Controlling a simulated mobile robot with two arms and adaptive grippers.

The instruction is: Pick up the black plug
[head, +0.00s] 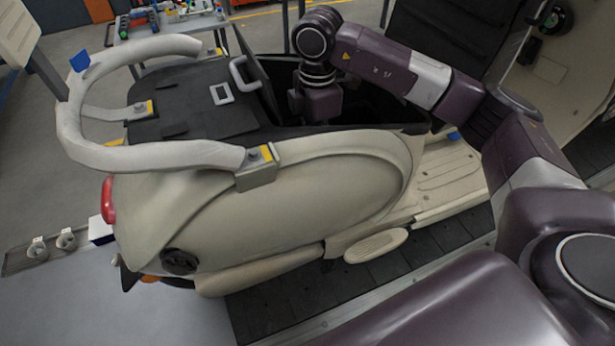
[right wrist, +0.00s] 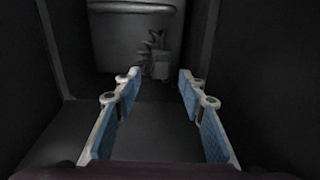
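My right arm reaches down into the open dark compartment (head: 368,112) of the cream scooter (head: 300,205). Its gripper is hidden inside in the head view. In the right wrist view my right gripper (right wrist: 159,80) is open, its blue-padded fingers wide apart with nothing between them. Beyond the fingertips, near the far wall, is a small dark ribbed piece with a grey blocky part (right wrist: 160,66) below it. This may be the black plug, but it is too dim to be certain. It is apart from the fingers. My left gripper is not in view.
Dark compartment walls stand close on both sides of the right gripper, with a grey rounded form (right wrist: 133,30) at the back. The raised black seat (head: 255,70) and pale rear rail (head: 150,155) are left of the arm. A dark slatted conveyor (head: 385,265) runs below.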

